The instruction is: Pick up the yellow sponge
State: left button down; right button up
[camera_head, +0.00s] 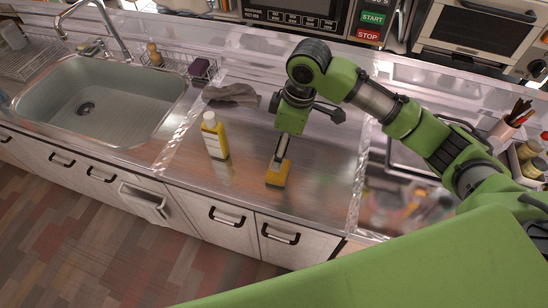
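The yellow sponge (277,177) stands on the steel counter (318,190), near its front edge in the middle of the view. My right gripper (281,153) reaches down from above, with its tip at the top of the sponge. From this angle I cannot tell whether its fingers are apart or closed on the sponge. The gripper covers part of the sponge's upper side. The sponge looks to be at counter level. My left gripper is not in view.
A yellow bottle (214,139) with a white cap stands upright left of the sponge. A grey cloth (231,95) lies behind. The sink (103,100) is at left, the stove (408,158) at right. Counter around the sponge is mostly clear.

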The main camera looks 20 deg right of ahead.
send_near(273, 179)
jog(key=shift+w+d+f+p, duration=0.2)
jog(key=shift+w+d+f, duration=0.25)
jog(key=shift+w, duration=0.15)
jog(key=shift+w+d+f+p, duration=0.15)
jog(key=shift+w+d+f, duration=0.15)
jog(key=shift+w+f, duration=0.25)
jog(key=shift+w+a+f, duration=0.1)
jog(key=shift+w+f, duration=0.05)
jog(key=shift+f, duration=0.4)
jog(key=shift+w+a+f, duration=0.1)
jog(key=shift+w+f, duration=0.1)
jog(key=shift+f, duration=0.4)
jog(key=shift+w+f, duration=0.1)
jog(key=shift+f, duration=0.2)
jog(key=shift+f+p, duration=0.5)
jog(key=shift+f, duration=0.1)
notch_tip(273, 179, down, 4)
jog(key=shift+w+r+p, duration=0.1)
jog(key=shift+r+p, duration=0.1)
jog(key=shift+p, duration=0.15)
jog(key=shift+f, duration=0.2)
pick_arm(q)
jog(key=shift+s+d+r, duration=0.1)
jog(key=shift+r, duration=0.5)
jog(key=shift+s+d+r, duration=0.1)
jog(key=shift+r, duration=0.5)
